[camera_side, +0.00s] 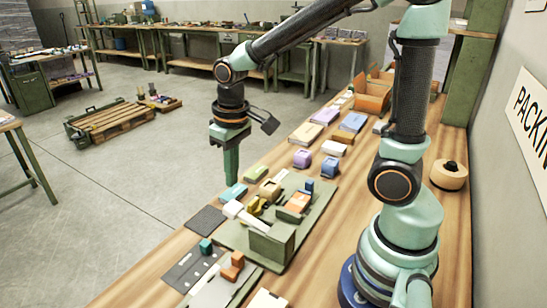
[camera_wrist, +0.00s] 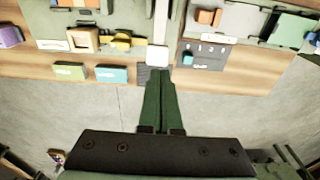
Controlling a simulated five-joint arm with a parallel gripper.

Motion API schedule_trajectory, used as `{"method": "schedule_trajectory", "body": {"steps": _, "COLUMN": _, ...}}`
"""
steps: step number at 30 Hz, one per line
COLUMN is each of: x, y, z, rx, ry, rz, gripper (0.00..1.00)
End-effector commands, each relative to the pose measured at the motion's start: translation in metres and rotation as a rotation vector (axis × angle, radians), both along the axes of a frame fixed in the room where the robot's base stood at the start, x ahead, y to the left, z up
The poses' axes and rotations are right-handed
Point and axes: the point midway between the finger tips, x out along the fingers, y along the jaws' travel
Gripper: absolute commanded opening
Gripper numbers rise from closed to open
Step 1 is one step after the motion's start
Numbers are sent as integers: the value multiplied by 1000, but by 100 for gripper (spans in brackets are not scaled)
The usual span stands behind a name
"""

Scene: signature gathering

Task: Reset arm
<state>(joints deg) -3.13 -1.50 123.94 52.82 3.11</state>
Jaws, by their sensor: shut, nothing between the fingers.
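My gripper (camera_side: 231,180) hangs straight down at the front edge of the wooden table (camera_side: 330,255), above the small teal block. Its green fingers are together and hold nothing. In the wrist view the closed gripper (camera_wrist: 160,75) points toward the white block (camera_wrist: 157,56) and the dark pad (camera_wrist: 146,75) near the table's edge. In the side view the white piece (camera_side: 233,209) lies by the green tray (camera_side: 240,238). I cannot tell the exact gap between the fingertips and the table.
A teal block (camera_wrist: 111,74) and a green block (camera_wrist: 69,70) lie along the edge. A numbered plate (camera_wrist: 203,55) carries a small teal block. Several coloured boxes and an orange bin (camera_side: 371,97) stand farther back.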

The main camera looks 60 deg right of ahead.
Motion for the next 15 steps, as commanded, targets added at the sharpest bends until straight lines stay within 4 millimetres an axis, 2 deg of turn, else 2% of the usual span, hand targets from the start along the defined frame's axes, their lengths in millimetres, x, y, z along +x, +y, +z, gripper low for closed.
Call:
{"method": "schedule_trajectory", "body": {"steps": 1, "x": -4, "y": -2, "z": 12, "rx": 2, "ry": -42, "rz": -1, "gripper": 0}}
{"method": "schedule_trajectory", "body": {"steps": 6, "x": -21, "y": -8, "z": 44, "rx": 4, "ry": -168, "rz": -2, "gripper": 0}}
{"method": "schedule_trajectory", "body": {"steps": 10, "x": -35, "y": -13, "z": 63, "rx": 2, "ry": -263, "rz": -2, "gripper": 0}}
{"method": "schedule_trajectory", "body": {"steps": 15, "x": -49, "y": -17, "z": 77, "rx": -1, "ry": -358, "rz": -3, "gripper": 0}}
